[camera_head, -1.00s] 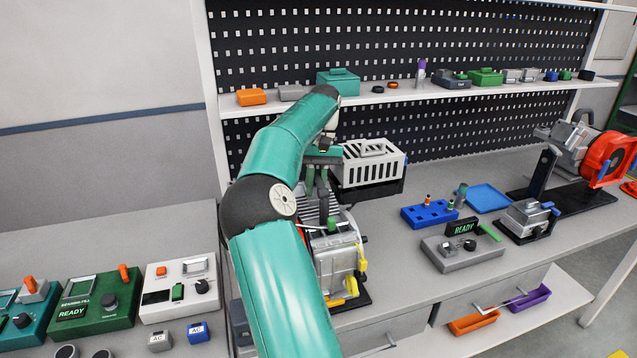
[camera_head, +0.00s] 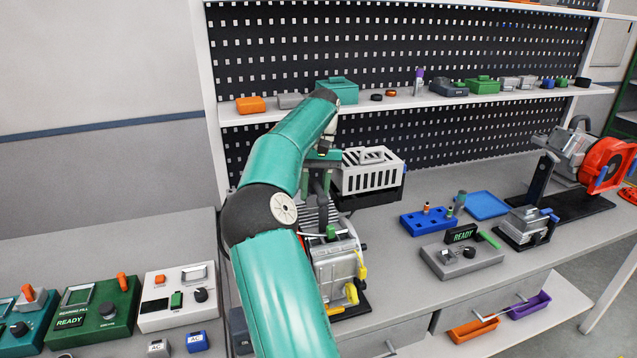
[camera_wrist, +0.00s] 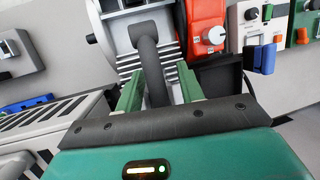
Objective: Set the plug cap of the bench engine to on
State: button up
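The bench engine (camera_head: 338,262) stands on the bench, partly hidden behind my arm. A dark grey curved tube, seemingly the plug cap (camera_wrist: 151,65), rises over the engine's silver fins (camera_wrist: 128,62) in the wrist view. It also shows in the head view (camera_head: 319,187). My gripper (camera_wrist: 158,90) is open, its two green fingers on either side of this tube, with a small gap visible on each side. It also shows above the engine in the head view (camera_head: 319,176). I cannot tell the plug cap's setting.
A white slotted box (camera_head: 370,174) stands close behind and right of the gripper. A grey READY panel (camera_head: 462,259), a blue block (camera_head: 428,220) and a blue tray (camera_head: 487,205) lie to the right. Control boxes (camera_head: 100,315) stand at left. A shelf (camera_head: 410,101) runs above.

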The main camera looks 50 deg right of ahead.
jog(key=s+a+r, duration=0.9)
jog(key=s+r, duration=0.1)
jog(key=r, duration=0.2)
jog(key=shift+s, duration=0.4)
